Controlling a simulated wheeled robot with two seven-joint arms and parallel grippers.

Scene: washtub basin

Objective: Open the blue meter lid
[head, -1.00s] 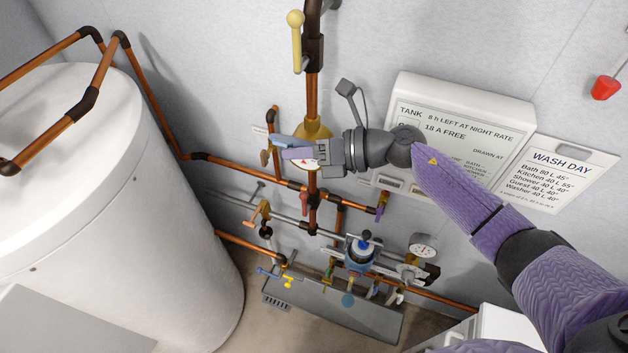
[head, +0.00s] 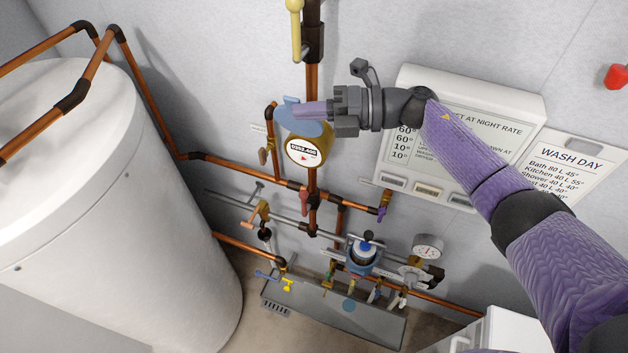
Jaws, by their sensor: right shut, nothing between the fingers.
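The round brass water meter (head: 321,158) sits on the vertical copper pipe. Its white face (head: 303,152) with a digit counter and a small red mark is uncovered. The blue meter lid (head: 299,127) stands raised at the upper edge of the face. My right gripper (head: 297,109) reaches in from the right. Its purple fingers are shut with nothing between them and lie over the lid, hiding part of it. I cannot tell whether they touch it. My left gripper is not in view.
A white tank panel (head: 470,95) and a wash-day card (head: 566,170) are on the wall behind my right arm. A large white cylinder (head: 110,200) stands left. Pipes, valves and a pressure gauge (head: 428,246) lie below the meter, above a grey trough (head: 380,325).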

